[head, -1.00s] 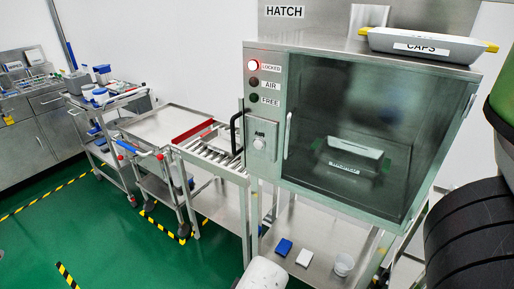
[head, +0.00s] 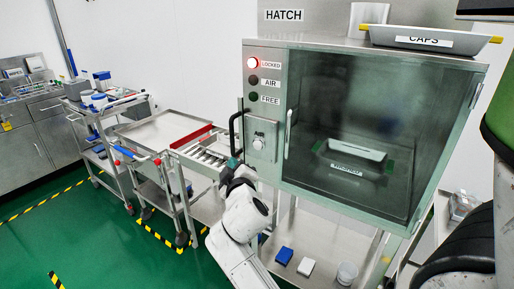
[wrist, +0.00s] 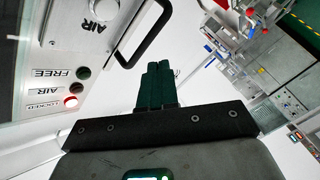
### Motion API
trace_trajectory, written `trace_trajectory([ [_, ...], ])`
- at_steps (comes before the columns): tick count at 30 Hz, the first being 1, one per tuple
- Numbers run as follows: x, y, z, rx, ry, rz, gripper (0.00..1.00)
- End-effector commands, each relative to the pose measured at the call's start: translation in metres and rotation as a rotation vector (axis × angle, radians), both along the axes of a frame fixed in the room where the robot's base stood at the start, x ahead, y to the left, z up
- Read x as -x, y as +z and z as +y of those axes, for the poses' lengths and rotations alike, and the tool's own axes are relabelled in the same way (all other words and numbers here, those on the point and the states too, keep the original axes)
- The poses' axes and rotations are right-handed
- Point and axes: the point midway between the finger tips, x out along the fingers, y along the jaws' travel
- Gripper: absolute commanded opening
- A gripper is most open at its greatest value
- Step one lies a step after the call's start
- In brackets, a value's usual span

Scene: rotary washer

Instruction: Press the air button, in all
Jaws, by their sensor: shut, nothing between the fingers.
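The air button (head: 259,143) is a pale round knob on a small metal panel labelled AIR, left of the hatch door. In the wrist view the knob (wrist: 103,9) shows at the top edge, upside down, and is partly cut off. My gripper (head: 233,163) is just left of and below the button in the head view, apart from it. In the wrist view my gripper (wrist: 158,70) has its dark green fingers together, with nothing between them. The red LOCKED lamp (head: 252,63) is lit; the AIR lamp (head: 253,80) and FREE lamp (head: 253,97) are dark.
A black bar handle (head: 233,132) stands out left of the button panel, close to my gripper. The glass hatch door (head: 350,130) is shut, with a tray (head: 355,152) inside. A CAPS tray (head: 430,38) lies on top. A roller table (head: 200,152) stands at left.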

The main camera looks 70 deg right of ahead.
Motion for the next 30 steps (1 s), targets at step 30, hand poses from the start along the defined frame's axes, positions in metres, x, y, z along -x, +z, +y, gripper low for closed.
trace_trajectory([
  [30,0.02,0.0,-0.082,-0.004,0.0,0.0,0.0],
])
